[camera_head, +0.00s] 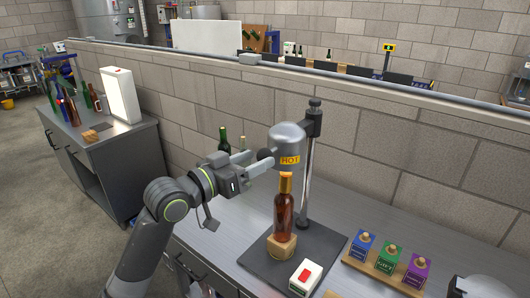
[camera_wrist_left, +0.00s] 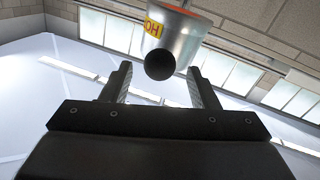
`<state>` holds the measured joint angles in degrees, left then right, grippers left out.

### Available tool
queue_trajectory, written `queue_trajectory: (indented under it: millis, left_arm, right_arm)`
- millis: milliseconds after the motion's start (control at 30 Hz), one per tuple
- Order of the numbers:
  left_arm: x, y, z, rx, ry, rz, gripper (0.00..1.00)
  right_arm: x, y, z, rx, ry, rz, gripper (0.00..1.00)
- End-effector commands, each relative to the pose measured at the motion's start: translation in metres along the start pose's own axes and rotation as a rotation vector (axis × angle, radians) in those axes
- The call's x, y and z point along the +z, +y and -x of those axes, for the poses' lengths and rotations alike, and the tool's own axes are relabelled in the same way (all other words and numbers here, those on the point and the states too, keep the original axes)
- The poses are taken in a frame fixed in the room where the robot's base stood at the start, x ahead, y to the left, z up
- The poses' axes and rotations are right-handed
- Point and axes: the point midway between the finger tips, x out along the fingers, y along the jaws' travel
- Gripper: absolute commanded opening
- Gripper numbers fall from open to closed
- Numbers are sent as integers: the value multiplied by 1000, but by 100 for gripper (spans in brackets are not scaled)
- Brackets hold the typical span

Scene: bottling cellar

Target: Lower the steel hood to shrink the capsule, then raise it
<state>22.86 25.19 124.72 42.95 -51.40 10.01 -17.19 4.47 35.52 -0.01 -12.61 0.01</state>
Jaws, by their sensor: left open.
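The brown bottle (camera_head: 284,215) stands upright on a wooden block (camera_head: 281,246). Its gold capsule (camera_head: 285,186) is just below the hood's lower rim. My right gripper is not visible.
A white box with a red button (camera_head: 305,277) sits at the front of the dark base plate (camera_head: 258,260). A wooden tray (camera_head: 383,277) holds blue, green and purple boxes at right. A green bottle (camera_head: 223,141) stands behind my left arm. A low block wall runs behind the bench.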

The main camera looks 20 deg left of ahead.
Motion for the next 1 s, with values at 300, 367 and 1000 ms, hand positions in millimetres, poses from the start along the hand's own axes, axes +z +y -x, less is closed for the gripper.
queue_trajectory:
  millis: [300, 367, 1000]
  left_arm:
    - [-1, 0, -33, 0, -1, 2, 55]
    - [0, 1, -36, 1, -1, 1, 55]
    - [0, 0, -37, 0, -1, 0, 11]
  right_arm:
    - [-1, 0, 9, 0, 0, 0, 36]
    - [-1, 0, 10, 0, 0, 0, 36]
    - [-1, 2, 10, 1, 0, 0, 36]
